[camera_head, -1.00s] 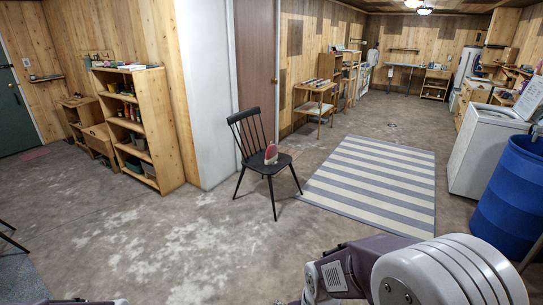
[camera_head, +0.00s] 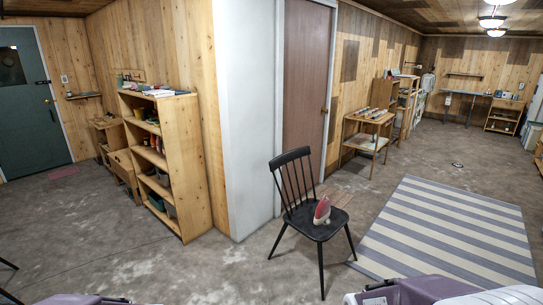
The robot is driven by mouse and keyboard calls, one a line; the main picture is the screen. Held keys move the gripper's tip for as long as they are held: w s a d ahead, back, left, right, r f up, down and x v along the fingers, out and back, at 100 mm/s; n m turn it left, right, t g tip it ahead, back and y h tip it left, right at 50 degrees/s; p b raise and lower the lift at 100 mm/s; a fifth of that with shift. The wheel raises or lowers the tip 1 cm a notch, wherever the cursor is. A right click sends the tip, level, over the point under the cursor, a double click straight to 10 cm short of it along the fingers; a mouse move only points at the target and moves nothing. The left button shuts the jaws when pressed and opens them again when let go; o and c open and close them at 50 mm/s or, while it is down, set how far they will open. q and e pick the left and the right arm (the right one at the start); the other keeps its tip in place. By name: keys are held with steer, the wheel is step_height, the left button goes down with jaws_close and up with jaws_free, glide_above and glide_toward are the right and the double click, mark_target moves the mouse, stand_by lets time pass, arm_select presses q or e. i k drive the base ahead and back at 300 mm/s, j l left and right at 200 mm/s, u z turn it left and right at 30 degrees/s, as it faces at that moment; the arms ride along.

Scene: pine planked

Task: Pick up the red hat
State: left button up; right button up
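A small red and white item (camera_head: 322,211), which looks like the red hat, sits on the seat of a black spindle-back chair (camera_head: 297,225). The chair stands on the concrete floor near the white wall corner. Parts of my arms show at the bottom edge, one at the lower left (camera_head: 85,299) and one at the lower right (camera_head: 420,291). Neither gripper's fingers can be seen, and both are well short of the chair.
A striped rug (camera_head: 447,228) lies right of the chair. A wooden shelf unit (camera_head: 165,165) stands left of the white wall (camera_head: 246,120). A small wooden desk (camera_head: 370,135) is behind the chair. The floor in front of the chair is mostly clear.

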mark_target(324, 209)
steer(key=i+l, duration=0.15)
steer(key=i, duration=0.7)
steer(key=i+l+z, duration=0.1)
steer(key=i, duration=0.8)
steer(key=i+l, duration=0.15)
steer(key=i, duration=0.7)
steer(key=i+l+u, duration=0.3)
steer(key=i+l, duration=0.2)
steer(key=i, duration=0.15)
